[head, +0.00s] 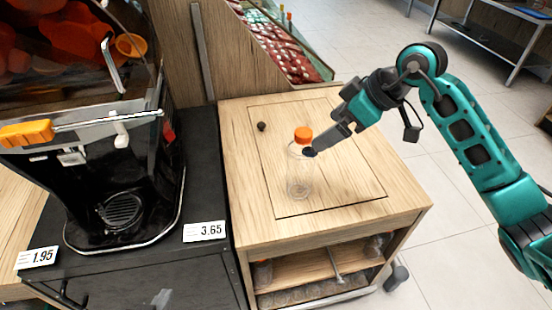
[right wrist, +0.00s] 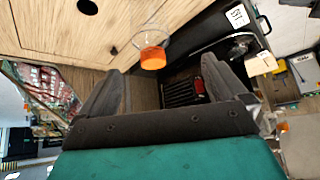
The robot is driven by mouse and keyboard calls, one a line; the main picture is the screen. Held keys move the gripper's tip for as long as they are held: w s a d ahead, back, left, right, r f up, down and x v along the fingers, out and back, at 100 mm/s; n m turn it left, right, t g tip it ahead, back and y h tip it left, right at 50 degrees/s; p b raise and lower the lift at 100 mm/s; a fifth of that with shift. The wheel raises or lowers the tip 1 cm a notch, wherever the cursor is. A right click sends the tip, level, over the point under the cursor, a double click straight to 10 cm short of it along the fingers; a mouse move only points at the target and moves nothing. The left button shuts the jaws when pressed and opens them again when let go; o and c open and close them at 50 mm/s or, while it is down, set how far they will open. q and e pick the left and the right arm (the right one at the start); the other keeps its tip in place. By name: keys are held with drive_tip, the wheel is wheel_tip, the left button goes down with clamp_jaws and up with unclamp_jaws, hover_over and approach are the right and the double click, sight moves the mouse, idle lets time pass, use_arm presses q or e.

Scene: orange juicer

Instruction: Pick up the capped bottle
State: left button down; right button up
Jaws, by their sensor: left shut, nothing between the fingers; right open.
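The capped bottle (head: 300,180) is clear and stands upright on the wooden cart top, with an orange cap (head: 303,134). My right gripper (head: 311,152) comes in from the right, its fingertips close to the bottle's upper part just below the cap. In the right wrist view, the right gripper (right wrist: 160,72) is open, and the orange cap (right wrist: 152,58) shows in the gap at its fingertips. The clear body (right wrist: 158,36) extends beyond the cap. I cannot tell whether a finger touches the bottle. My left gripper is not in view.
The wooden cart top (head: 245,190) is otherwise mostly bare, with a small dark hole (head: 261,126). A black juicer (head: 120,190) stands to the left on a dark counter with price tags (head: 205,231). Shelves below the cart top hold bottles. Open floor lies to the right.

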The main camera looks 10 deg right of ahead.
sight(302, 148)
drive_tip(key=shift+m+h, duration=0.5)
drive_tip(key=x, duration=0.4)
drive_tip(key=b+x, duration=0.1)
drive_tip(key=x, duration=0.6)
drive_tip(key=shift+w+d+f, duration=0.15)
drive_tip(key=shift+w+f, duration=0.15)
drive_tip(key=shift+w, duration=0.15)
drive_tip(key=shift+w+f, duration=0.15)
drive_tip(key=shift+f, duration=0.1)
drive_tip(key=shift+c, duration=0.7)
drive_tip(key=shift+r, duration=0.1)
drive_tip(key=c, duration=1.3)
